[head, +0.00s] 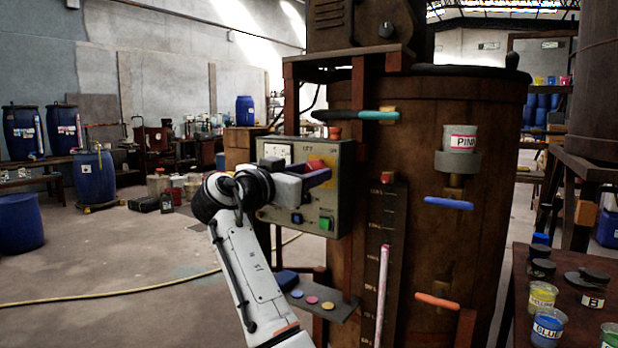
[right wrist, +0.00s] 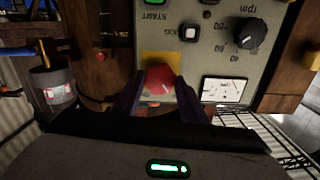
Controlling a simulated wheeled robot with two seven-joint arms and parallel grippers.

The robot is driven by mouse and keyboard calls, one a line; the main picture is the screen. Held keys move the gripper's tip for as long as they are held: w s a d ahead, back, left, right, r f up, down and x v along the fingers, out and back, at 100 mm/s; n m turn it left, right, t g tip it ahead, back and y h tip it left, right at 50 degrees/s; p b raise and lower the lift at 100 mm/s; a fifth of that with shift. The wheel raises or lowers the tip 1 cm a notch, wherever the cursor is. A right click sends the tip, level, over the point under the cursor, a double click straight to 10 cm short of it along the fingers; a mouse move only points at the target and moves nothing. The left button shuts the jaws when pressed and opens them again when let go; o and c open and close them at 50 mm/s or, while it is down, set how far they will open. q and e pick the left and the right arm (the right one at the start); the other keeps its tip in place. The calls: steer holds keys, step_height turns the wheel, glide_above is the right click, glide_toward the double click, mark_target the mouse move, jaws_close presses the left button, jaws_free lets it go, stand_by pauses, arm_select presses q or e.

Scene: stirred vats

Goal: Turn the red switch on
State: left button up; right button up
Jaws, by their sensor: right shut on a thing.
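The red switch (right wrist: 160,78) sits on a yellow plate on the grey control box (head: 338,212). In the right wrist view it is between the two dark fingers of my right gripper (right wrist: 158,92), which are shut on it. In the head view my right gripper (head: 318,176) is at the upper part of the box front, and the red switch (head: 316,162) shows just above the fingers. The fingers hide part of the switch, and its on or off position cannot be told. My left gripper is not in view.
The box also carries a green START button (head: 325,224), a black rpm knob (right wrist: 251,33) and a white meter (right wrist: 225,90). A large brown vat (head: 480,150) with coloured handles stands right of it. Paint jars (head: 548,326) stand on a table at lower right.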

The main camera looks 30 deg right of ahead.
arm_select(q)
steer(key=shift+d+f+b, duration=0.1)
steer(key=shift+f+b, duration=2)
steer(key=shift+b, duration=1.15)
arm_select(e)
steer(key=shift+f+m, duration=0.15)
steer(key=shift+m, duration=8.45)
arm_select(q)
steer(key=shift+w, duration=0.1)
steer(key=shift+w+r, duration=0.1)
arm_select(e)
steer(key=o, duration=1.1)
steer(key=shift+c, duration=0.2)
